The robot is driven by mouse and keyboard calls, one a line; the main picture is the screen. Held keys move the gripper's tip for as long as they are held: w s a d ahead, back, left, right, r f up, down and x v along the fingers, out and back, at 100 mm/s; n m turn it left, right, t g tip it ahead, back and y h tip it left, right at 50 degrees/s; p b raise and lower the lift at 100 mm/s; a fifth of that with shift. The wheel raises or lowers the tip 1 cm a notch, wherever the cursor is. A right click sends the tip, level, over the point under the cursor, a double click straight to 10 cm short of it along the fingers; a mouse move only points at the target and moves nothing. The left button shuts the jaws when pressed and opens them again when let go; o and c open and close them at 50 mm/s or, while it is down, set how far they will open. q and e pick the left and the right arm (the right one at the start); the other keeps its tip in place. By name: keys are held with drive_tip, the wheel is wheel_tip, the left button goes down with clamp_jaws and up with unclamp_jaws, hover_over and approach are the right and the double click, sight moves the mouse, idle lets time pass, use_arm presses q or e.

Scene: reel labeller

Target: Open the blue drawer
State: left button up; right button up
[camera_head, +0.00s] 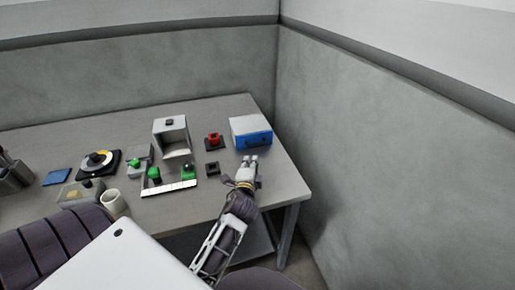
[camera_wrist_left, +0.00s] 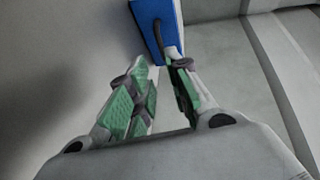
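The blue drawer (camera_head: 256,139) is the front of a small box with a grey-white top, at the right end of the table. It has a dark handle, and the drawer face looks flush with the box. In the left wrist view the blue front (camera_wrist_left: 150,12) and its dark handle (camera_wrist_left: 160,38) are at the top. My left gripper (camera_head: 249,160) is just in front of the drawer. Its green-padded fingers (camera_wrist_left: 160,75) are apart with nothing between them. The right fingertip is close to the handle's lower end; I cannot tell if they touch. My right gripper is out of view.
A red button on a dark base (camera_head: 213,141), a small dark square holder (camera_head: 212,168) and a white-grey box (camera_head: 171,134) stand left of the drawer. Green-topped pieces and a white cup (camera_head: 113,202) are further left. Walls close off the back and right.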

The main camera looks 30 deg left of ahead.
sight(255, 139)
use_arm(q)
drive_tip(key=shift+w, duration=0.2)
drive_tip(key=shift+x, duration=6.8)
clamp_jaws()
